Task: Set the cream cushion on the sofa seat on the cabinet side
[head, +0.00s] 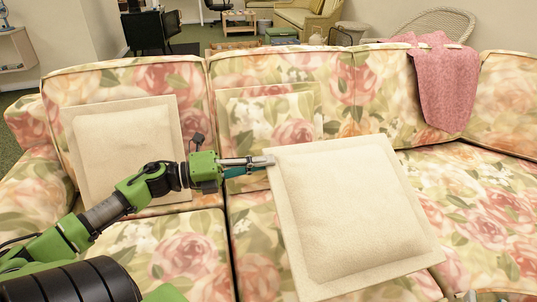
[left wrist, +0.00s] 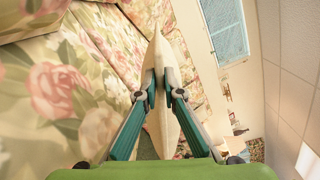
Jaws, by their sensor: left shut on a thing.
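My left gripper (head: 268,161) is shut on the upper left corner of a cream cushion (head: 350,212). It holds the cushion tilted in front of the sofa's middle; whether its lower edge touches the seat I cannot tell. In the left wrist view the fingers (left wrist: 162,92) pinch the cushion (left wrist: 157,55), seen edge-on. Another cream cushion (head: 125,140) leans upright against the back at the sofa's left end, partly behind my arm. The floral sofa (head: 480,205) fills the view. Of my right gripper, nothing is clearly seen.
A floral cushion with a pale border (head: 268,118) leans on the middle backrest. A pink throw (head: 446,85) hangs over the back at the right. A pale cabinet (head: 15,48) stands at the far left. The right seat is clear.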

